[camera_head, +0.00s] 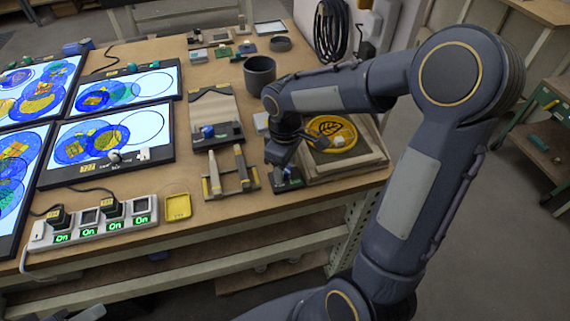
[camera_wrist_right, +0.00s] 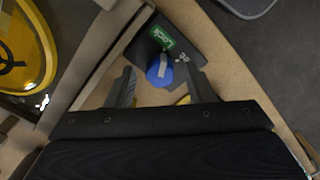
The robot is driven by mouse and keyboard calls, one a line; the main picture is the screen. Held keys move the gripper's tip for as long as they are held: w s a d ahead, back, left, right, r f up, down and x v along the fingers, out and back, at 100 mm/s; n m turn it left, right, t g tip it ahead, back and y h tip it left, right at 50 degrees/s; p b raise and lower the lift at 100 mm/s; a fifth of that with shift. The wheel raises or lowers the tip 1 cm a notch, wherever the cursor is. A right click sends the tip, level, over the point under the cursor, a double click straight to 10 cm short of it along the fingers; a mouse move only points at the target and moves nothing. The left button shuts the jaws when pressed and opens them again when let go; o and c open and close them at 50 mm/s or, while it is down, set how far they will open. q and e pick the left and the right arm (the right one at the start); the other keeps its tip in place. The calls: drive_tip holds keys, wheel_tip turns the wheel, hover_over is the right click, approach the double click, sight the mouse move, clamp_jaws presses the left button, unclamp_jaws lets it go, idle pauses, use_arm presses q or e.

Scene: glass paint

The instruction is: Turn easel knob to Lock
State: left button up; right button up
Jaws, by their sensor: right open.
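The blue easel knob (camera_wrist_right: 160,71) sits on a dark plate (camera_wrist_right: 187,45) in the right wrist view. It has a pale grey bar on its face. A green label beside the knob reads "Lock". My right gripper (camera_wrist_right: 161,86) is open, with one finger on each side of the knob; I cannot tell whether they touch it. In the head view my right gripper (camera_head: 285,160) reaches down over the plate at the easel's left front corner and mostly hides the knob. The wooden easel frame (camera_head: 372,160) holds a round yellow piece (camera_head: 331,133). My left gripper is not in view.
A yellow tray (camera_head: 178,206), a power strip (camera_head: 100,226) reading "On", and lit screens (camera_head: 110,140) fill the left. The table's front edge is near.

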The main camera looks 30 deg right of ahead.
drive_tip(key=shift+r, duration=3.95)
drive_tip(key=shift+s, duration=0.1)
